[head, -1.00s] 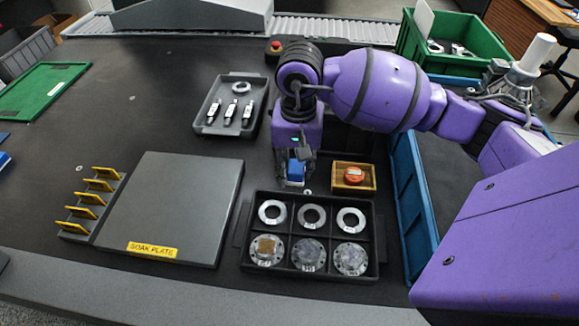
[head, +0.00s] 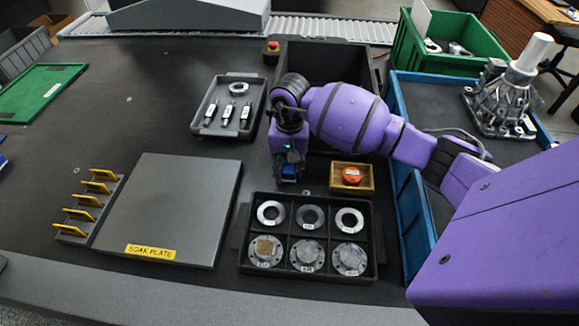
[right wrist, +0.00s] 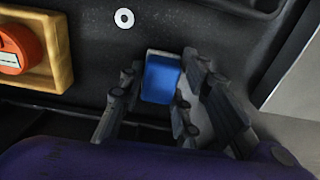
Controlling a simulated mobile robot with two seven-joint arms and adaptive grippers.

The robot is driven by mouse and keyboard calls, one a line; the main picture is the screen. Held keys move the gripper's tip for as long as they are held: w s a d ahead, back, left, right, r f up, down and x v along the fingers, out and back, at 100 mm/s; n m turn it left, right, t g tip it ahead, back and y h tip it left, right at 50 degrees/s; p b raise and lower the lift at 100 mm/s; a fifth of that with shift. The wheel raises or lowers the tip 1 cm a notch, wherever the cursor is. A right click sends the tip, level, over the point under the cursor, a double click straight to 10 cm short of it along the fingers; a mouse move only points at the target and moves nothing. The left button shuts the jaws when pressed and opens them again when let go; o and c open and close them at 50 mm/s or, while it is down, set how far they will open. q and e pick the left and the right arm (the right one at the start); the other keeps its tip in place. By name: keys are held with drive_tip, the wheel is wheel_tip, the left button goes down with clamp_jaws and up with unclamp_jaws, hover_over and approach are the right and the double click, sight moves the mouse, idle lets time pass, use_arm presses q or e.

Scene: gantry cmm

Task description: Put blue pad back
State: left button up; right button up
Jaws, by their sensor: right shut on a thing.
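The blue pad (head: 288,172) is a small blue block between the fingers of my right gripper (head: 287,179). In the head view the gripper points down at the dark table, left of the small wooden tray. In the right wrist view the blue pad (right wrist: 160,78) sits between the dark fingers, which are shut on it. Whether its underside touches the table I cannot tell. My left gripper is not in view.
A wooden tray (head: 336,187) with a red round piece (head: 351,176) is close on the right. A black tray (head: 311,233) of metal rings lies in front, and a grey tray (head: 207,129) behind left. A small washer (right wrist: 124,19) lies nearby. The soak plate (head: 175,205) is left.

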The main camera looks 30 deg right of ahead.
sight(290, 167)
drive_tip(key=shift+f, duration=0.25)
drive_tip(key=o, duration=1.1)
drive_tip(key=shift+r, duration=0.1)
wheel_tip(290, 167, up, 12)
drive_tip(key=shift+r, duration=0.2)
